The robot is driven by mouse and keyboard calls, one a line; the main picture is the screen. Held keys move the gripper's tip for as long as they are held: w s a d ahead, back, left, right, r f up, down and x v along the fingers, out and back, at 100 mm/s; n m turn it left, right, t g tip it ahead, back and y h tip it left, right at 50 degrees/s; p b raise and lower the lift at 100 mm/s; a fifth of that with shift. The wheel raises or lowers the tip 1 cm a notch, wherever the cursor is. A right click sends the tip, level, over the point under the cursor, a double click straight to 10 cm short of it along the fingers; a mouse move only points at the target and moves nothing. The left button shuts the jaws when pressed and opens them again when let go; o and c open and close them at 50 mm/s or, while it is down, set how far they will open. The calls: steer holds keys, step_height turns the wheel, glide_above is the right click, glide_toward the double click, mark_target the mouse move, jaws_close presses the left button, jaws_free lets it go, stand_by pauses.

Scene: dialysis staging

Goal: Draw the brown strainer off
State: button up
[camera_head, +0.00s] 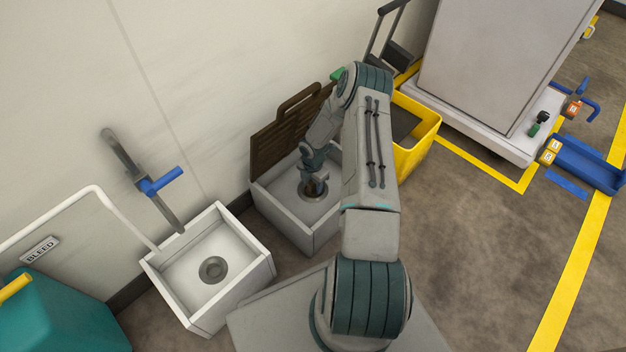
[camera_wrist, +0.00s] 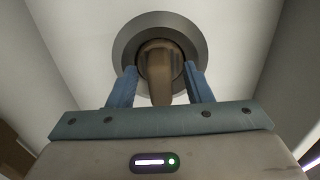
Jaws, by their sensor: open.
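The brown strainer (camera_wrist: 160,60) sits in the round grey drain ring (camera_wrist: 122,42) at the bottom of a pale basin, seen from above in the wrist view. It has a brown upright grip. My gripper (camera_wrist: 160,74) is open, with one blue finger on each side of this grip. Whether the fingers touch it cannot be told. In the head view my gripper (camera_head: 313,184) reaches down into the right-hand grey basin (camera_head: 312,238), over its drain. My arm hides part of that basin, and the strainer is hard to make out there.
A brown slatted board (camera_head: 285,130) leans behind this basin. A white basin (camera_head: 228,262) with a bare drain stands to the left, below a grey pipe with a blue handle (camera_head: 163,181). A yellow bin (camera_head: 425,140) stands close on the right. Open floor lies farther right.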

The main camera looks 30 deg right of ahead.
steer(key=shift+f, duration=0.1)
jaws_close()
steer(key=shift+r+p, duration=2.5)
steer(key=shift+r, duration=1.3)
